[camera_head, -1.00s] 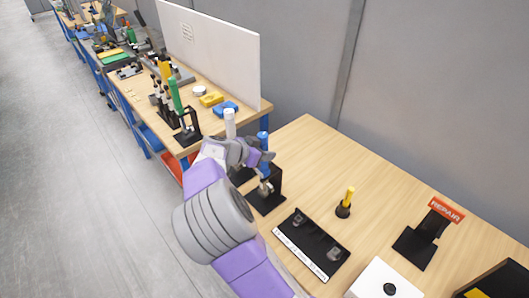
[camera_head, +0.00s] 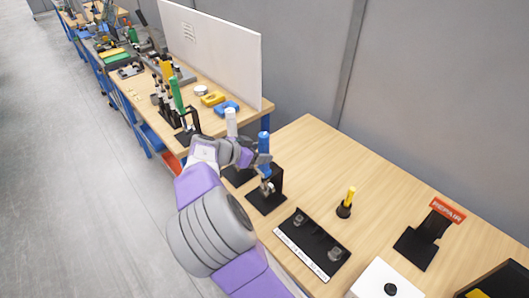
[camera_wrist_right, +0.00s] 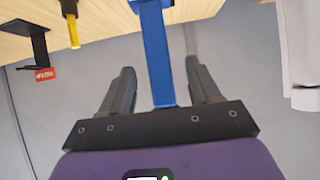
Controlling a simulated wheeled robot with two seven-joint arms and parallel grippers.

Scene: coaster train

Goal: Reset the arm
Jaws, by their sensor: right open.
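My right gripper (camera_head: 252,156) is open beside the blue handle (camera_head: 264,143) of a tool standing upright in a black stand (camera_head: 267,205). In the right wrist view my gripper's two dark fingers (camera_wrist_right: 160,80) are spread wide, with the blue handle (camera_wrist_right: 157,55) in line between them and no finger touching it. A white handle (camera_head: 231,122) stands upright just behind my gripper, and a white shape (camera_wrist_right: 297,50) shows at the right of the wrist view. My left gripper is out of view.
On the wooden table (camera_head: 310,160) are a yellow-handled piece (camera_head: 346,200), a black tray (camera_head: 312,245), a stand with a red REPAIR sign (camera_head: 447,210) and a white box (camera_head: 385,280). A farther bench with several tools and a white panel (camera_head: 215,50) lies behind. Grey floor is clear at left.

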